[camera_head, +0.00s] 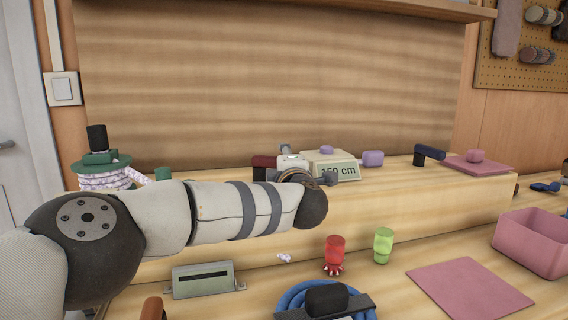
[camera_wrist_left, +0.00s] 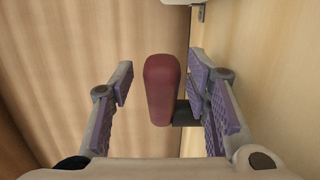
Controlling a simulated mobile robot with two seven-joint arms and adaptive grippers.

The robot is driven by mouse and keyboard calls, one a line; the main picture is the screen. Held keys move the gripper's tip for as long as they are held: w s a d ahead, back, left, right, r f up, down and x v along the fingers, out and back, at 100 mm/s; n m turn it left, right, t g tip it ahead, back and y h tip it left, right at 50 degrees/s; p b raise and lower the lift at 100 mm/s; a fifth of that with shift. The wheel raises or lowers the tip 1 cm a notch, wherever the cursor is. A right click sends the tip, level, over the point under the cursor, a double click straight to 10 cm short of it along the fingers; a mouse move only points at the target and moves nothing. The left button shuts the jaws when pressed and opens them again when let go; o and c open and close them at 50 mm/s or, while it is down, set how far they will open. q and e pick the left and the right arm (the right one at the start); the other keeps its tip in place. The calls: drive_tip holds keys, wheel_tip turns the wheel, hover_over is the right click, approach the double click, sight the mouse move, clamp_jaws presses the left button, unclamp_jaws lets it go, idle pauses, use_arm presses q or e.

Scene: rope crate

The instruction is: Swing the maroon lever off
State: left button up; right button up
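The maroon lever (camera_head: 264,162) is on the raised wooden ledge, partly hidden behind my left gripper in the head view. In the left wrist view the maroon lever (camera_wrist_left: 161,88) stands between the two fingers, with a dark pivot at its lower right. My left gripper (camera_wrist_left: 160,82) is open around it, with a wide gap on the left side and a smaller one on the right. In the head view my left gripper (camera_head: 290,160) reaches over the ledge, its fingers mostly hidden by my wrist. My right gripper is not in view.
A rope spool (camera_head: 103,178) stands left. Red (camera_head: 334,252) and green (camera_head: 383,245) pieces, a pink mat (camera_head: 468,288) and a pink crate (camera_head: 535,240) lie in front.

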use_arm(q)
drive_tip(key=s+d, duration=0.2)
drive_tip(key=s, duration=0.9)
drive_tip(key=shift+s, duration=0.4)
drive_tip(key=shift+d+f, duration=0.1)
